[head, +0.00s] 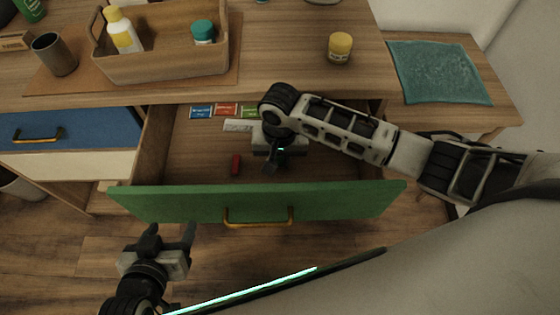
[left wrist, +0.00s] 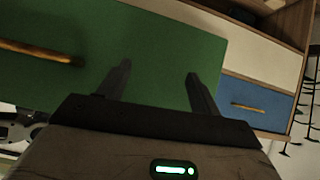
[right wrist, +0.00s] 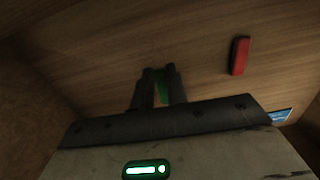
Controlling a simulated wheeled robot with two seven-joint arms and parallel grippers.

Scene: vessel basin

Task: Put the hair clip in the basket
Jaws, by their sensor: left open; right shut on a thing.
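My right gripper (head: 272,168) is inside the open green-fronted drawer (head: 180,204), pointing down. In the right wrist view its fingers (right wrist: 160,72) are shut on a small green thing (right wrist: 161,94), mostly hidden between them; it may be the hair clip, but its shape is not clear. A red bar-shaped object (head: 236,165) lies on the drawer floor to the left of that gripper; it also shows in the right wrist view (right wrist: 239,56). The brown basket (head: 160,70) stands on the desk, holding a bottle and a jar. My left gripper (head: 173,230) is open and empty before the drawer front.
A white-and-yellow bottle (head: 123,36) and teal-lidded jar (head: 203,33) stand in the basket. A dark cup (head: 54,54) is left of it, a yellow-lidded jar (head: 340,48) to its right. Small coloured packets (head: 226,110) lie at the drawer's back. The desk edge overhangs the drawer.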

